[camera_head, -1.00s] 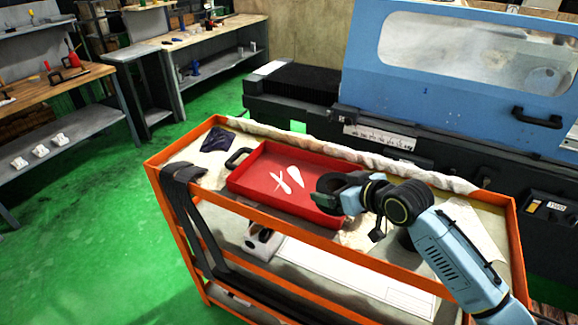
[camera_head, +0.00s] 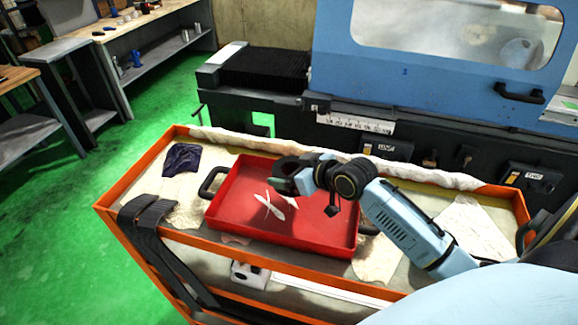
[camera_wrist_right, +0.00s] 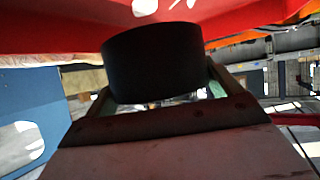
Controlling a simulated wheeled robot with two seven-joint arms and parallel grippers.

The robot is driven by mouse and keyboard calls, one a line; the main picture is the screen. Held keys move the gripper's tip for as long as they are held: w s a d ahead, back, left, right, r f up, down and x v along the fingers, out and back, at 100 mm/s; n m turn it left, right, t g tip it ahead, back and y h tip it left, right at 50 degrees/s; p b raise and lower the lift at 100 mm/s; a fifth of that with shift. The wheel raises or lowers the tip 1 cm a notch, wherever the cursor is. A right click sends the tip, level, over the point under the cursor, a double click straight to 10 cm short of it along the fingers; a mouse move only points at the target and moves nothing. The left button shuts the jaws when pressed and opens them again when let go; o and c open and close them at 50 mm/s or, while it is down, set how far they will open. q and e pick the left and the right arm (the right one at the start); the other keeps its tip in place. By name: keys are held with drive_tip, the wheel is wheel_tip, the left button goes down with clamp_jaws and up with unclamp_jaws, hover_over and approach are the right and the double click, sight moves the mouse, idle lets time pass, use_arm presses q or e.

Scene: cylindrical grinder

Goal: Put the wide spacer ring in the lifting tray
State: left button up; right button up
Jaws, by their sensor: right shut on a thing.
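The red lifting tray (camera_head: 225,222) lies on the orange-framed cart, with a dark handle at its left end. My right gripper (camera_head: 287,182) is shut on the wide spacer ring (camera_head: 290,165), a dark, thick ring. Ring and gripper are over the tray's far middle part. In the right wrist view the ring (camera_wrist_right: 152,62) is a broad dark band between the fingers, with the red tray (camera_wrist_right: 60,25) behind it. The exact gap between ring and tray floor cannot be told. My left gripper is not in view.
White marks or flat pieces (camera_head: 276,207) show on the tray floor. A dark cloth (camera_head: 181,158) and dark straps (camera_head: 150,225) lie at the cart's left. A pale cloth (camera_head: 470,222) lies at the right. The blue grinder (camera_head: 420,85) stands behind the cart.

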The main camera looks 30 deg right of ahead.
drive_tip(key=shift+w+f, duration=0.2)
drive_tip(key=shift+f, duration=0.35)
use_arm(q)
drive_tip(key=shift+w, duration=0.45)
use_arm(e)
drive_tip(key=shift+w+f, duration=0.1)
drive_tip(key=shift+f, duration=1.9)
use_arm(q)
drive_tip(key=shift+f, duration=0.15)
use_arm(e)
drive_tip(key=shift+f, duration=0.1)
drive_tip(key=o, duration=1.8)
drive_tip(key=shift+s+f, duration=0.25)
drive_tip(key=shift+f, duration=0.05)
